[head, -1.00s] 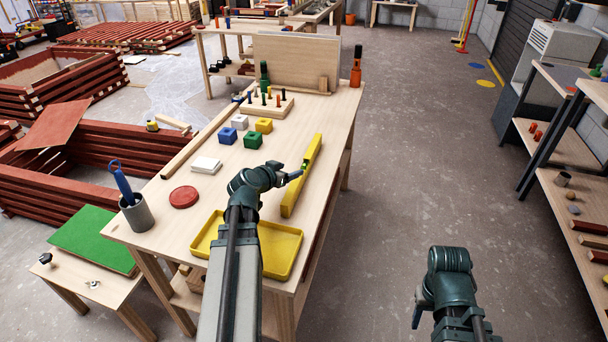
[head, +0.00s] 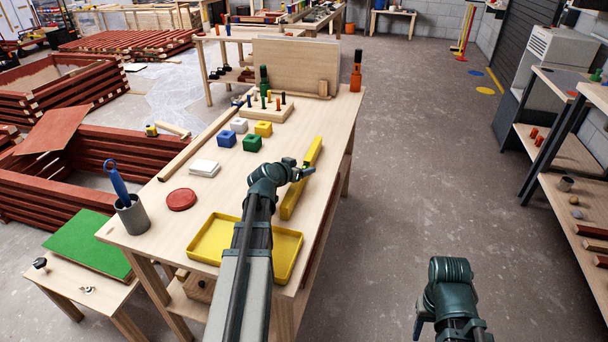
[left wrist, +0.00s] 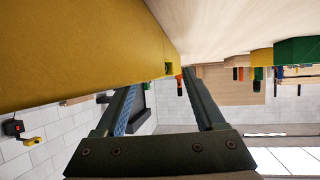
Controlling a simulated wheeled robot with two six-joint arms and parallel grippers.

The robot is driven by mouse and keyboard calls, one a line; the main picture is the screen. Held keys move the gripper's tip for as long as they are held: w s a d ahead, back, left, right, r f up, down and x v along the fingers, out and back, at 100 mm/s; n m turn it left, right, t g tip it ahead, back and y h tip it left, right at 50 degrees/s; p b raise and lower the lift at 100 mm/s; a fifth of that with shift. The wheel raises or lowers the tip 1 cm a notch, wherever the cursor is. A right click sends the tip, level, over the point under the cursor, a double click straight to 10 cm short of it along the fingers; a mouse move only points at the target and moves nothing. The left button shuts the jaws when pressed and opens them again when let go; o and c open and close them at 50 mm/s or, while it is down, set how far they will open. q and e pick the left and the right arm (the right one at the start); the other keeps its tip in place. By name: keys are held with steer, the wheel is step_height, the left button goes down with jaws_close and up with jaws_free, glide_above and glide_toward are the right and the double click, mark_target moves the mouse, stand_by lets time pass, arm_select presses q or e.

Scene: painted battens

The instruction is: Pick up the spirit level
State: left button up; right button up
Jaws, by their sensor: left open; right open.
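The spirit level (head: 291,200) is a long yellow bar lying along the right side of the wooden workbench. My left gripper (head: 308,169) is open over its middle part and hides some of it in the head view. In the left wrist view the level (left wrist: 75,50) fills the upper left, very close, and covers part of one open finger. The other finger is beside it, toward the bench top. I cannot tell whether the fingers touch it. My right gripper (head: 419,326) is low at the right, away from the bench, open and mostly hidden by its own wrist.
A yellow tray (head: 214,238) lies at the bench's near end, under my left arm. Left of the level are coloured blocks (head: 252,143), a red disc (head: 182,199) and a cup holding a blue tool (head: 133,215). The floor right of the bench is clear.

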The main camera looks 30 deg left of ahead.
arm_select(q)
jaws_close()
steer(key=shift+r, duration=0.15)
arm_select(e)
steer(key=shift+r, duration=0.15)
